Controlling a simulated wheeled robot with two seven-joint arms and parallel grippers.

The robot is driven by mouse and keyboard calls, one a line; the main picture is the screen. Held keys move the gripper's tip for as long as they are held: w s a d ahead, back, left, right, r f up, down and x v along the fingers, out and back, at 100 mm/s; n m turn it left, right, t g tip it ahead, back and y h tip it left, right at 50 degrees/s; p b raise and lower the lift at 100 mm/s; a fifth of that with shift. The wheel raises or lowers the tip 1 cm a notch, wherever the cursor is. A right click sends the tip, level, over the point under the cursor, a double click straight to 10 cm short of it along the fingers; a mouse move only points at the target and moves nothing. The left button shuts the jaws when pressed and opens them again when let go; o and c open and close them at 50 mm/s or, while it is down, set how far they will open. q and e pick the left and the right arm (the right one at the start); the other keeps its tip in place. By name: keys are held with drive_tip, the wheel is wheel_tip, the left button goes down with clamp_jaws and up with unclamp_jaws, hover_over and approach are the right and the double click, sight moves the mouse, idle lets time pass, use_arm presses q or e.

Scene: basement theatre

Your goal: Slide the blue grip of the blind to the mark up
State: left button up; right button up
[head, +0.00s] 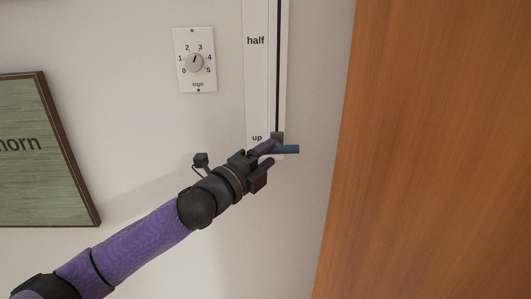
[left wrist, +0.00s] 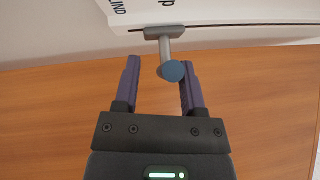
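The blue grip (head: 287,149) of the blind sticks out from a grey slider at the lower end of a dark slot in a white wall strip (head: 257,85). The printed mark "up" (head: 257,138) is beside the slider, and "half" is higher on the strip. My left gripper (head: 267,155) is at the grip. In the left wrist view, its two purple fingers (left wrist: 160,85) are apart, with the round blue end of the grip (left wrist: 172,71) between them, nearer the right finger. I cannot tell whether that finger touches it. My right gripper is not in view.
A dial plate marked "sign" (head: 195,60) is on the wall left of the strip. A framed green picture (head: 42,150) hangs at the left. A large wooden panel (head: 430,150) fills the right side, with bare wall between it and the strip.

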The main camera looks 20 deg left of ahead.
use_arm(q)
drive_tip(key=shift+o, duration=0.2)
drive_tip(key=shift+r, duration=0.15)
drive_tip(key=b+v, duration=0.3)
drive_tip(key=v, duration=0.7)
drive_tip(key=shift+b, duration=0.4)
